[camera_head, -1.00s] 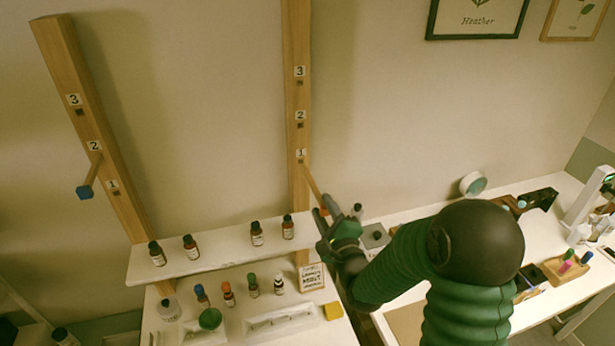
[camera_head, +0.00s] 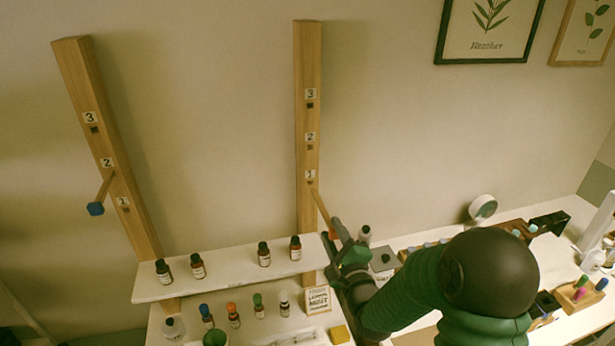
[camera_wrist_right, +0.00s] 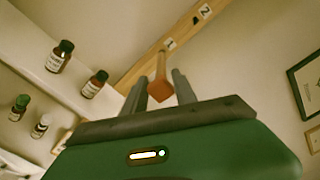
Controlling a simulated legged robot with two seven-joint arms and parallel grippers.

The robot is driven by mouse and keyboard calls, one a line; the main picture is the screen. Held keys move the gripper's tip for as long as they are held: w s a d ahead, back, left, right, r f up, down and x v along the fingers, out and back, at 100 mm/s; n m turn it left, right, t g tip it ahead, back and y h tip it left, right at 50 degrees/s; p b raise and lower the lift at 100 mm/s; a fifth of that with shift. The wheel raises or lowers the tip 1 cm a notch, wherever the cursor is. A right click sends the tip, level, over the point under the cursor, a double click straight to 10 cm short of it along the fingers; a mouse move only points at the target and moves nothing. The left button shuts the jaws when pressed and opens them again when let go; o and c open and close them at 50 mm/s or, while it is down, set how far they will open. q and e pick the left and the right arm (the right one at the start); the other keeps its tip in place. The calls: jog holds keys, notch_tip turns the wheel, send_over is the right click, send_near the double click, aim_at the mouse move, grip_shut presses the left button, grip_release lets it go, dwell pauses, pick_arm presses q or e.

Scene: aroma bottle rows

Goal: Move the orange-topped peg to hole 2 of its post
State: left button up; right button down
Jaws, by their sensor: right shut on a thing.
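The orange-topped peg (camera_head: 320,207) slants out of the right wooden post (camera_head: 308,60) at the hole labelled 1. The square holes at labels 2 (camera_head: 311,136) and 3 (camera_head: 311,93) above look empty. My right gripper (camera_head: 340,236) is at the peg's outer end, shut on it. In the right wrist view, the orange top (camera_wrist_right: 160,89) shows between the two grey fingers, with the post and label 1 behind it. The exact finger contact is hard to make out. My left gripper is not in view.
A left post (camera_head: 75,70) carries a blue-topped peg (camera_head: 96,208) at hole 2. A white shelf (camera_head: 228,277) with several bottles crosses low in front of the posts. A cluttered desk lies at the right. The wall beside the upper right post is clear.

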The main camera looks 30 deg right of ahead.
jog(key=shift+r, duration=0.15)
jog(key=s+a+r+p, duration=0.1)
jog(key=s+r+p, duration=0.15)
jog(key=r, duration=0.35)
jog(key=s+a+r+p, duration=0.1)
jog(key=s+r+p, duration=0.15)
jog(key=r, duration=0.45)
jog(key=b+x, duration=0.1)
jog(key=x, duration=0.6)
jog(key=shift+w+f, duration=0.15)
jog(key=shift+f, duration=0.15)
jog(key=shift+d, duration=0.25)
